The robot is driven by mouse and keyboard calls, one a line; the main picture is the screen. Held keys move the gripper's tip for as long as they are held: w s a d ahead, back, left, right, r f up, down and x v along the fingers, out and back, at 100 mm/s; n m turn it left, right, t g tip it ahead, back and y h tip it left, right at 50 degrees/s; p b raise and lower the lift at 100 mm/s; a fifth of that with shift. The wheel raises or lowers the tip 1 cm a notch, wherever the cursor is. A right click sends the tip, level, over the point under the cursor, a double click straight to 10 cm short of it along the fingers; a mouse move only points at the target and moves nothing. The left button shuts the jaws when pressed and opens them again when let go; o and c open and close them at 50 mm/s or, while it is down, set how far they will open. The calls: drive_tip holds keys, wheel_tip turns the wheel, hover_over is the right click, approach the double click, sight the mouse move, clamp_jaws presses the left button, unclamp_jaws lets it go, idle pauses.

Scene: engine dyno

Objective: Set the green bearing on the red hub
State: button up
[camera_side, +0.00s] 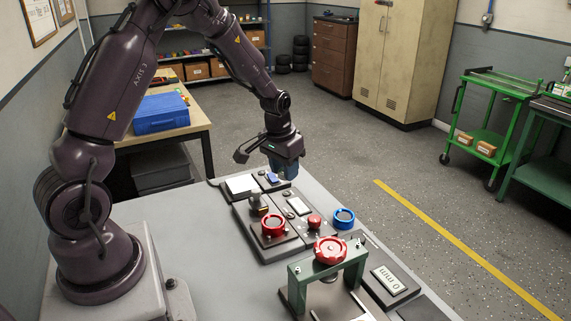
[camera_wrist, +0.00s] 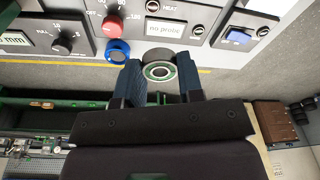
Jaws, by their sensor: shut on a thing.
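My gripper (camera_side: 285,173) is above the far end of the panels on the grey bench, fingers down. In the wrist view my gripper (camera_wrist: 159,64) is shut on the green bearing (camera_wrist: 158,73), a round piece with a green ring and a dark body, held between the blue fingertips. The bearing cannot be made out in the side view. A red ring-shaped hub (camera_side: 272,226) with a dark centre stands on a dark panel, nearer the side camera than my gripper. I cannot make out that hub in the wrist view.
A blue ring (camera_side: 343,218) and a small red knob (camera_side: 314,221) are right of the hub. A green press frame (camera_side: 297,279) with a red handwheel (camera_side: 330,250) rises at the bench front. A "no probe" display (camera_wrist: 167,28) shows in the wrist view.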

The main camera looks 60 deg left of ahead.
hover_over(274, 222)
drive_tip(key=f, duration=0.1)
drive_tip(key=shift+n, duration=0.3)
drive_tip(key=shift+s+f, duration=0.15)
drive_tip(key=shift+f, duration=1.5)
drive_tip(key=shift+s+f, duration=0.1)
drive_tip(key=shift+f, duration=1.5)
drive_tip(key=shift+f, duration=0.5)
drive_tip(key=o, duration=1)
drive_tip(key=shift+r, duration=3.5)
drive_tip(key=shift+d, duration=0.1)
